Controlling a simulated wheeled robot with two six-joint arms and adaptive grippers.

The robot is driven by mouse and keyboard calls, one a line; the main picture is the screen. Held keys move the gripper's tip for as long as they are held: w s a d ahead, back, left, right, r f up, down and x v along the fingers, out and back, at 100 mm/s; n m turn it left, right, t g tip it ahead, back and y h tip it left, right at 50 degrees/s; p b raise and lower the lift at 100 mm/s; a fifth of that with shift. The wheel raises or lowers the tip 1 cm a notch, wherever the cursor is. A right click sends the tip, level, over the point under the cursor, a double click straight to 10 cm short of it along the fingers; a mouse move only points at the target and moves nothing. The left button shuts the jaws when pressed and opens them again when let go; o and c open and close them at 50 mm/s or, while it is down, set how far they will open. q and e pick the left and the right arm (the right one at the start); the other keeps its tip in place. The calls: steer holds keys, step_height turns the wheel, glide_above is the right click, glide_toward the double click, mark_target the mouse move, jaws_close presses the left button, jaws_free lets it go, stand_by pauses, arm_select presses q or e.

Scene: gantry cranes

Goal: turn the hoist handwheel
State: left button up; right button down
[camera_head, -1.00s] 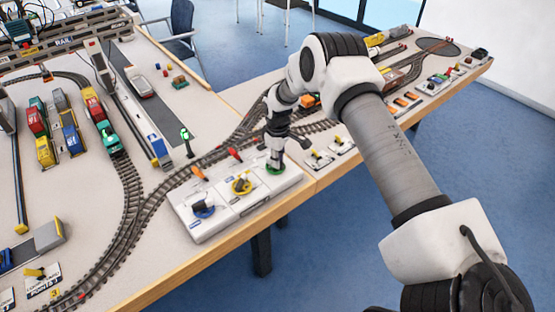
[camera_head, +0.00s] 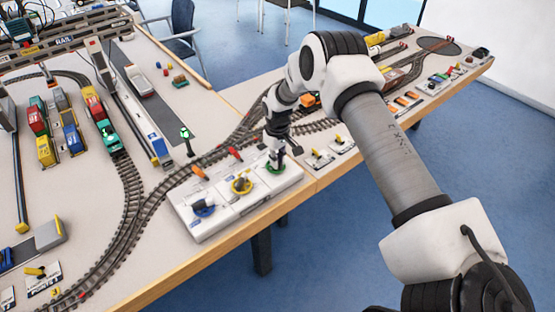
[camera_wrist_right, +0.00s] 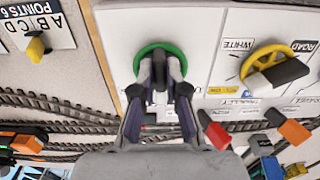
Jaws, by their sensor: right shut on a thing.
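The green handwheel (camera_head: 281,170) sits at the right end of a white control box (camera_head: 250,208), beside a yellow handwheel (camera_head: 242,186) and a blue one (camera_head: 203,211). My right gripper (camera_head: 275,163) points down onto the green wheel. In the right wrist view the green wheel (camera_wrist_right: 140,62) shows as a ring around the fingertips, and my right gripper (camera_wrist_right: 160,62) is shut on its dark handle, which the fingers mostly hide. The yellow wheel (camera_wrist_right: 262,57) stands apart with its dark handle bare. I cannot read a hoist label. My left gripper is out of view.
A green signal (camera_head: 186,135) stands farther back. Small white switch panels (camera_head: 319,159) lie to the right. The table's front edge is close to the box.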

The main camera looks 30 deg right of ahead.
steer(key=shift+s+f, duration=0.25)
steer(key=shift+s, duration=0.05)
steer(key=c, duration=1.2)
jaws_free()
steer(key=shift+w+r, duration=0.15)
steer(key=shift+r, duration=0.1)
steer(key=shift+w+r, duration=0.1)
steer(key=shift+r, duration=0.2)
step_height(320, 180, up, 11)
